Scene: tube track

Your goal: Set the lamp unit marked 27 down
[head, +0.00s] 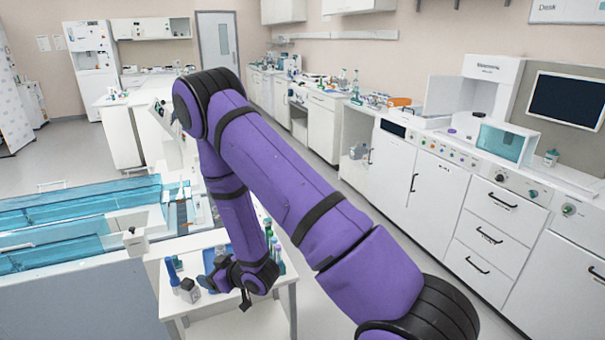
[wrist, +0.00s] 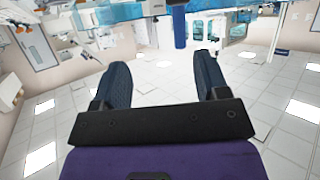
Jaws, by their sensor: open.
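My gripper (wrist: 164,70) is open in the wrist view, with nothing between its two dark fingers. In the head view my gripper (head: 244,299) hangs low over the front of the small white table (head: 248,318). A blue upright piece (head: 173,275) stands on this table, left of my gripper. A blue cylinder (wrist: 180,28) shows beyond the fingertips in the upside-down wrist view, apart from them; it may be the same piece. No mark 27 is readable, so I cannot tell for sure which thing is the lamp unit.
A small grey block (head: 189,291) with a dark top stands by the blue piece. Green-capped tubes (head: 279,258) stand right of my gripper. A blue-covered tank (head: 80,210) lies left. The floor between the table and the right-hand cabinets (head: 425,190) looks clear.

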